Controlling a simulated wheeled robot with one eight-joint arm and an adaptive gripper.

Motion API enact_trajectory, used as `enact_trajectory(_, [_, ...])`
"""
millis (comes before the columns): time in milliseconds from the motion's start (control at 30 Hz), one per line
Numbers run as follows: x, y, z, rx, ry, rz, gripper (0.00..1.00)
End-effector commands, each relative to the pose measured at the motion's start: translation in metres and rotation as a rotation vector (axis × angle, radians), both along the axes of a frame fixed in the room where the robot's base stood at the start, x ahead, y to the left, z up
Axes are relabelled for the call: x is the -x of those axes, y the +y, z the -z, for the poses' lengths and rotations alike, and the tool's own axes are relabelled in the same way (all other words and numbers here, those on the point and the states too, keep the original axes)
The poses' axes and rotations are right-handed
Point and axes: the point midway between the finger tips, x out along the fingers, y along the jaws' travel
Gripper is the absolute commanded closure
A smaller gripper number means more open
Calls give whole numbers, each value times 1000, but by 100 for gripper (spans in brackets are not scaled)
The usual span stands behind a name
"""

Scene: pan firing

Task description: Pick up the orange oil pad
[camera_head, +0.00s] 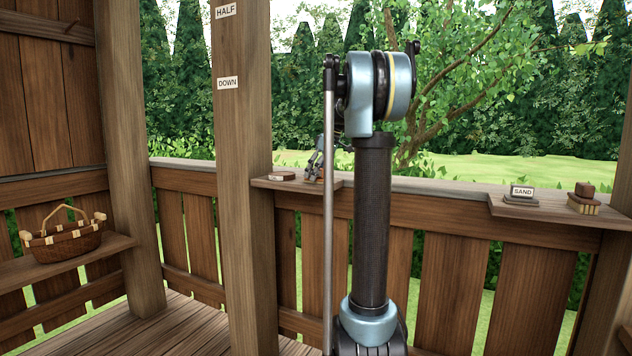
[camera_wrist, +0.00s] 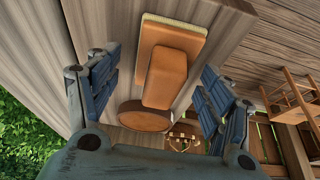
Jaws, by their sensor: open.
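The orange oil pad (camera_wrist: 166,75) is in the wrist view, with an orange-brown grip block on a wider base that has a pale fuzzy edge. It lies on a grey-brown wooden ledge. My gripper (camera_wrist: 165,90) is open, with one blue-grey finger on each side of the pad's grip block. Gaps show between the fingers and the block. In the head view, my gripper (camera_head: 315,165) is small and low over the middle ledge, and a bit of orange shows under it. The pad is mostly hidden there by the gripper.
A round brown wooden piece (camera_wrist: 143,116) lies close to the pad; it seems to be the low piece (camera_head: 282,175) left of my gripper. A SAND sign (camera_head: 522,191) and brown brush (camera_head: 584,198) stand on the right ledge. A basket (camera_head: 64,238) sits at left. A post (camera_head: 243,180) stands left of the middle ledge.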

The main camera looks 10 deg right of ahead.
Motion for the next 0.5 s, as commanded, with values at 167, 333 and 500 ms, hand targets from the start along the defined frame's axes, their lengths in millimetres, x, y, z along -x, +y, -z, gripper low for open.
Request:
enact_trajectory(167, [0,0,1,0,0,0,27])
enact_trajectory(333, [0,0,1,0,0,0,49])
enact_trajectory(500, [0,0,1,0,0,0,76])
